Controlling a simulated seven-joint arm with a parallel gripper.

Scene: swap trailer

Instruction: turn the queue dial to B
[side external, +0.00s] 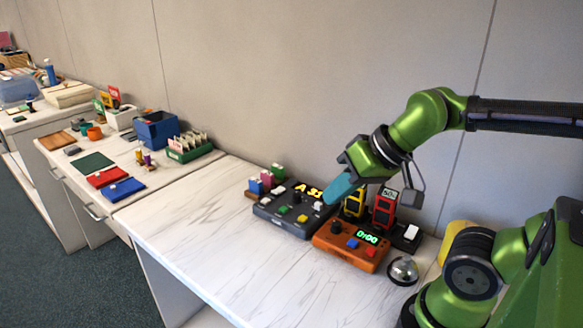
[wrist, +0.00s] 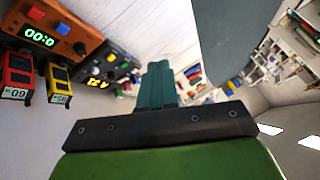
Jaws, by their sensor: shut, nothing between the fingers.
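A dark grey console (side external: 287,222) with a yellow lit display (side external: 308,191), which seems to read "A 31", sits on the white table near the wall. It carries small coloured buttons and knobs. I cannot tell for sure which knob is the queue dial, or where it points. The console also shows in the wrist view (wrist: 119,66), at left of the fingers. My gripper (side external: 327,197) has teal fingers, shut and empty, over the console's right end in the side view; contact cannot be told. The fingers also show in the wrist view (wrist: 159,68).
An orange timer box (side external: 345,252) with a green display stands right of the console. Yellow (side external: 355,203) and red (side external: 384,206) devices stand behind it, a bell (side external: 403,270) at its right. Small coloured blocks (side external: 265,180) sit left. The table front is clear.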

